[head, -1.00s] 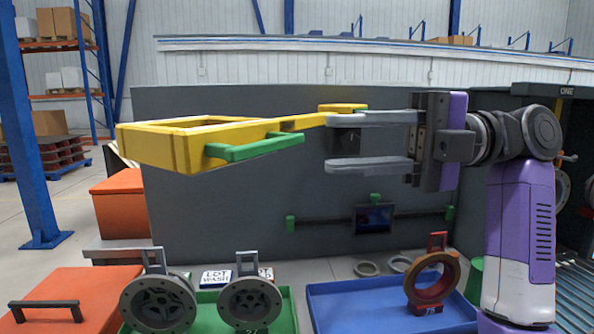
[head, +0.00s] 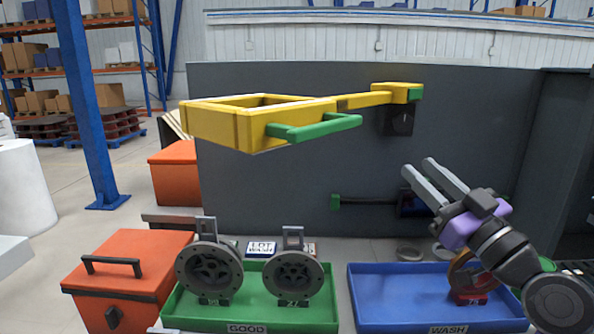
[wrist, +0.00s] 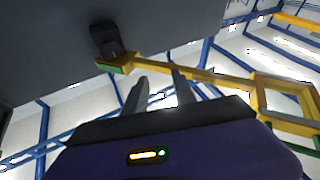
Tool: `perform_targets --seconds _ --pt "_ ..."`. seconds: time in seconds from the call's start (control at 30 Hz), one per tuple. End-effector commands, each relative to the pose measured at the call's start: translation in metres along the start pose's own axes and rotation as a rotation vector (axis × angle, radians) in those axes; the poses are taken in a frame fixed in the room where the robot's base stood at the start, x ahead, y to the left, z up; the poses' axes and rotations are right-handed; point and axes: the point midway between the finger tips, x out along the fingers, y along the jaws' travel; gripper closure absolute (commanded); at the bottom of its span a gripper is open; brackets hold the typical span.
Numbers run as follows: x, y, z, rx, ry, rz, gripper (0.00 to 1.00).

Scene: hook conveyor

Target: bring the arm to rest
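My gripper (head: 421,180) is at the right of the head view, above the blue tray. Its two grey fingers point up and to the left, apart, with nothing between them. In the wrist view the fingers (wrist: 158,88) also stand apart and empty. The yellow frame (head: 225,125) with a green handle (head: 315,128) is on a yellow arm fixed to a dark box (head: 399,120) on the grey wall. It is clear of my fingers. It also shows in the wrist view (wrist: 262,95).
A green tray (head: 190,314) marked GOOD holds two grey flanged parts (head: 209,272). A blue tray (head: 385,310) marked WASH holds a red-brown ring part (head: 462,277), partly hidden by my arm. An orange bin (head: 125,270) stands at the left. A grey wall (head: 290,190) rises behind.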

Motion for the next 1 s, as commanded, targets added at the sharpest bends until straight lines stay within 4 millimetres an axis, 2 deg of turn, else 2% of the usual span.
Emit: perform_targets --seconds 0.03,0.2,0.43,0.67,1.0 --pt "-0.014 0.0 0.019 0.035 -0.022 0.053 0.67" --pt "-0.068 0.0 0.066 0.121 -0.063 0.224 0.67" --pt "-0.149 -0.018 0.105 0.172 -0.096 0.391 0.67" --pt "-0.231 -0.052 0.116 0.176 -0.128 0.483 0.67" --pt "-0.335 -0.117 0.099 0.138 -0.217 0.501 0.67"
